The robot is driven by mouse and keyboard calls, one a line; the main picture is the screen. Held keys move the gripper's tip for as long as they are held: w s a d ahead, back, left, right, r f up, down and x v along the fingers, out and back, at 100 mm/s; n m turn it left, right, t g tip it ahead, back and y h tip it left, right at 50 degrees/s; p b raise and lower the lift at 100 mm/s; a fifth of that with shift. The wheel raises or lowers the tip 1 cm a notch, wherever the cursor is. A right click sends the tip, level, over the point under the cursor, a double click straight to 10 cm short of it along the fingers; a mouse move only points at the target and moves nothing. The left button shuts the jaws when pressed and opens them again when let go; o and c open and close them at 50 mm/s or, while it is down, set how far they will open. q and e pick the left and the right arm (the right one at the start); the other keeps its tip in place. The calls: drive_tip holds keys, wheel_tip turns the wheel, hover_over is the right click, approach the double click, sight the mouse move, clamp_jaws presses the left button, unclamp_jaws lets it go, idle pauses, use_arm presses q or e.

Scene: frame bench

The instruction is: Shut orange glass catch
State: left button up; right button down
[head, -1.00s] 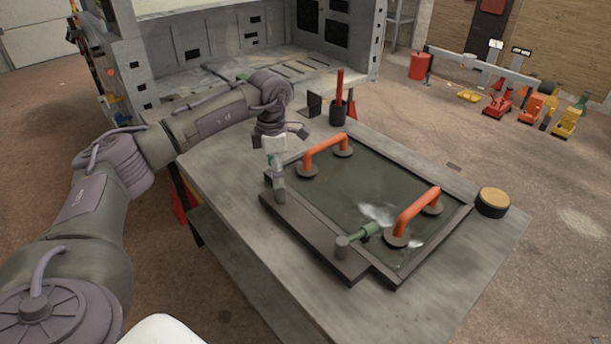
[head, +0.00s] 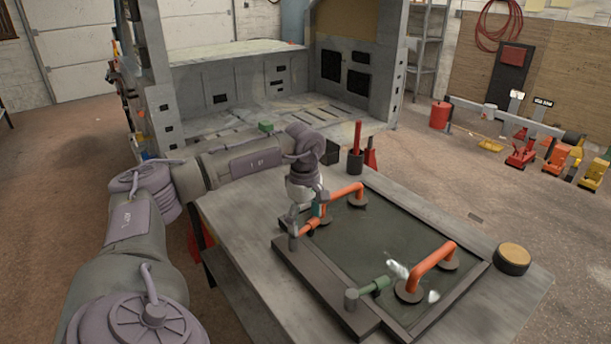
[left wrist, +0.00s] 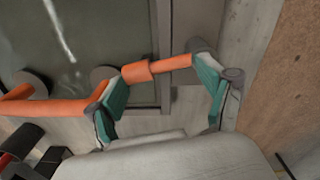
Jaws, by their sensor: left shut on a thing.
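The orange glass catch (head: 309,227) sits at the left edge of the dark frame, by its grey post, and its arm points in over the edge toward the glass (head: 385,235). My left gripper (head: 308,212) is down at this catch and shut on it. In the left wrist view the orange catch (left wrist: 150,68) spans between the teal-padded fingers of the left gripper (left wrist: 160,90). The exact contact is partly hidden. A green catch (head: 374,286) on the near left edge also points in over the glass. My right gripper is not in view.
Two orange suction handles stand on the glass, one (head: 347,191) close beside my left gripper and one (head: 433,259) at the right. A round wooden-topped puck (head: 514,257) and a red-handled tool in a cup (head: 356,150) stand on the bench (head: 250,225).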

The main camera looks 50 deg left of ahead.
sight(305, 228)
use_arm(q)
drive_tip(key=shift+s+d+f+m, duration=0.3)
drive_tip(key=shift+d+f+m, duration=0.2)
drive_tip(key=shift+f, duration=0.1)
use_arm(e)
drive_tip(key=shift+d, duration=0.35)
use_arm(q)
drive_tip(key=shift+c, duration=0.2)
drive_tip(key=o, duration=1.5)
drive_tip(key=shift+a, duration=0.1)
drive_tip(key=shift+c, duration=0.2)
drive_tip(key=shift+o, duration=0.8)
drive_tip(key=shift+s, duration=0.1)
drive_tip(key=shift+a+r, duration=0.2)
drive_tip(key=shift+r, duration=0.25)
wheel_tip(305, 228, up, 11)
drive_tip(key=shift+r, duration=0.15)
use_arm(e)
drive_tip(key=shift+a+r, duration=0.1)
use_arm(q)
drive_tip(key=shift+d, duration=0.1)
